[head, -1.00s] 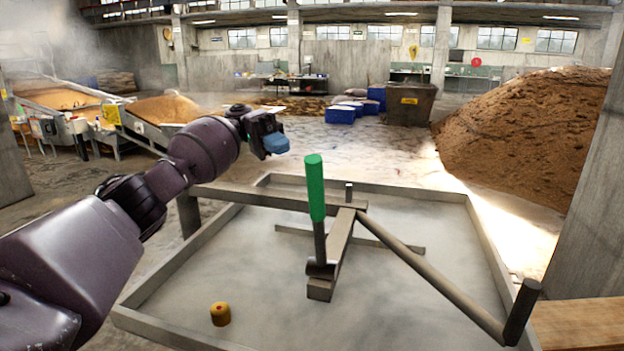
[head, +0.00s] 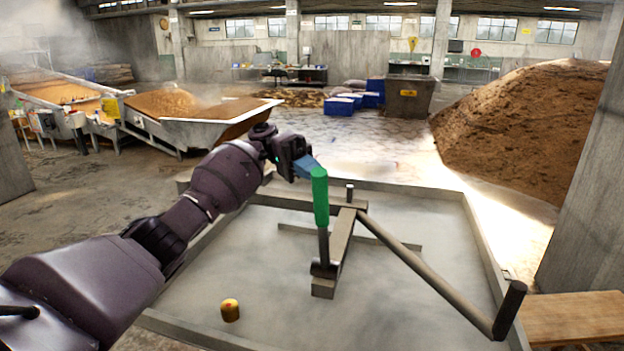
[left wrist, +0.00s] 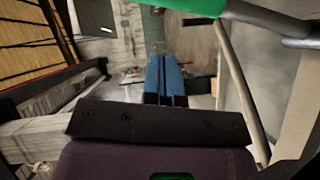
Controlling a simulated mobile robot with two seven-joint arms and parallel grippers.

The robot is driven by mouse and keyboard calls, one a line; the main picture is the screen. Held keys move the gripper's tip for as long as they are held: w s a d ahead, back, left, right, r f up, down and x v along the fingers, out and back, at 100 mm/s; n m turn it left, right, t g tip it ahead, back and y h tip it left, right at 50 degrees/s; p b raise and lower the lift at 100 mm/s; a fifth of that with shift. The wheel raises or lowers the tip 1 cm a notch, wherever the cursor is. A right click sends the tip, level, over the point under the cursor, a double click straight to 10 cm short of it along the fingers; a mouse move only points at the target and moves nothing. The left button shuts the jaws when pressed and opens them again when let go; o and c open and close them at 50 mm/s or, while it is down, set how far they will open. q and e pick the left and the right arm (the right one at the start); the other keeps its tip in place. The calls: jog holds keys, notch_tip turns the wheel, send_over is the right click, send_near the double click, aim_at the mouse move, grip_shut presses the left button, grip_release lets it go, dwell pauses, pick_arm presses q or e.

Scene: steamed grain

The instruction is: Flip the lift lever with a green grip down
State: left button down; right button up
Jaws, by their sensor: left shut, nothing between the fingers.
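The lift lever's green grip (head: 320,197) stands nearly upright on a dark rod above a grey beam (head: 340,248) in the middle of the tray frame. The grip also shows at the top of the left wrist view (left wrist: 188,6). My left gripper (head: 305,166) has blue fingers, shut and empty. Its fingertips are right by the top of the green grip, on its left side; I cannot tell whether they touch. The blue fingers also show in the left wrist view (left wrist: 166,78). My right gripper is not in view.
A long grey bar (head: 430,275) slopes from the beam to a dark upright handle (head: 509,310) at the right. A small yellow knob (head: 230,310) sits at the tray's front left. A wooden board (head: 572,317) lies at the right. The tray rim (head: 478,240) surrounds the mechanism.

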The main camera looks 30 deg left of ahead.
aim_at(314, 183)
pick_arm(q)
jog(key=s+d, duration=0.1)
jog(key=s, duration=0.1)
jog(key=s+d+f+p, duration=0.1)
jog(key=s+d, duration=0.1)
jog(key=shift+d+f, duration=0.1)
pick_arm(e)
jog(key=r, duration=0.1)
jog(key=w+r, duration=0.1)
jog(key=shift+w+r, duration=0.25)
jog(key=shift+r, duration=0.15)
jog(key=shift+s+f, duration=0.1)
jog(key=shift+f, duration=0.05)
